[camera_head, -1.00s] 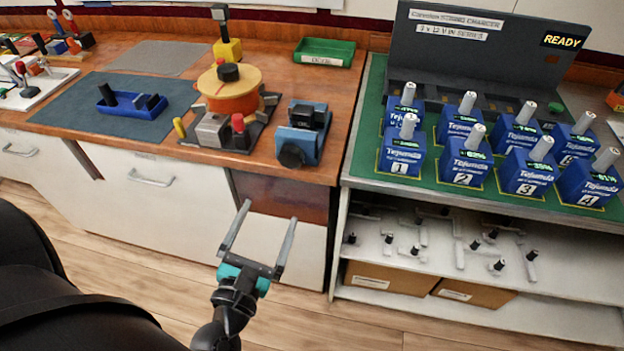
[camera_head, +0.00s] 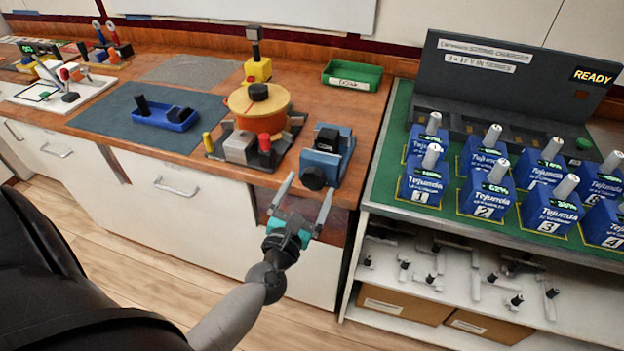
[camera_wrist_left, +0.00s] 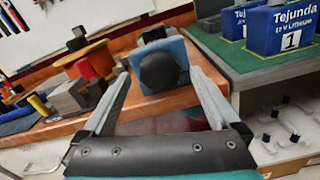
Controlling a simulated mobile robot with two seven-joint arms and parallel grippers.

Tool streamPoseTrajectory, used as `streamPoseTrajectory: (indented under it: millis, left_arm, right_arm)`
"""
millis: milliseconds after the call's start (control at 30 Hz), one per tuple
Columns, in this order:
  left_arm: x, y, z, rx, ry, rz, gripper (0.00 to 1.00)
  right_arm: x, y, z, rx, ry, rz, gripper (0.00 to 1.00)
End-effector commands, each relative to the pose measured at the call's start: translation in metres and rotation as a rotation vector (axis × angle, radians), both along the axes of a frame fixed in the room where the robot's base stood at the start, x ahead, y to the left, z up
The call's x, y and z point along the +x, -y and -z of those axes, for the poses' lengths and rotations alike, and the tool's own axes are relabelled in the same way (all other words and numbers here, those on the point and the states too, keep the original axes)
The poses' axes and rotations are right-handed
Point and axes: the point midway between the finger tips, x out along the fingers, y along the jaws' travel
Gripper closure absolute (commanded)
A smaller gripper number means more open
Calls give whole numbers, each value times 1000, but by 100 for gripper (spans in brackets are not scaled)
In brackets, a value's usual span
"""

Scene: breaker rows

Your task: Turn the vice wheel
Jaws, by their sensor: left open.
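The vice is a blue block (camera_head: 328,150) at the right front of the wooden bench, with a round black wheel (camera_head: 313,178) on its front face. In the left wrist view the black wheel (camera_wrist_left: 159,71) appears between my fingers, ahead of them, with the blue vice body (camera_wrist_left: 178,50) behind it. My left gripper (camera_head: 306,192) is open and empty, just in front of and below the wheel. I see no contact with it. My right gripper is not in view.
An orange round fixture (camera_head: 257,107) with red and yellow knobs stands left of the vice. A green bin (camera_head: 352,77) is behind. Right of the bench, blue batteries (camera_head: 484,190) stand on a green-topped shelf unit (camera_head: 385,170). Open floor lies below the bench.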

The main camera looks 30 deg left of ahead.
Motion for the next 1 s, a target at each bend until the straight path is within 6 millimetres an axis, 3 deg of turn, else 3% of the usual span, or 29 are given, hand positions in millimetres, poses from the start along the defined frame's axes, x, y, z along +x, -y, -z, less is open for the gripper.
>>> streamPoseTrajectory:
  millis: [200, 600, 1000]
  left_arm:
    - [21, -5, 0, 1, 1, -2, 4]
    - [26, -6, 0, 1, 0, 0, 4]
    - [25, -6, 0, 1, 0, 0, 48]
  right_arm:
    - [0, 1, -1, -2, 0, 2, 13]
    - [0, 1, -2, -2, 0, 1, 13]
    - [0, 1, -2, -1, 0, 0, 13]
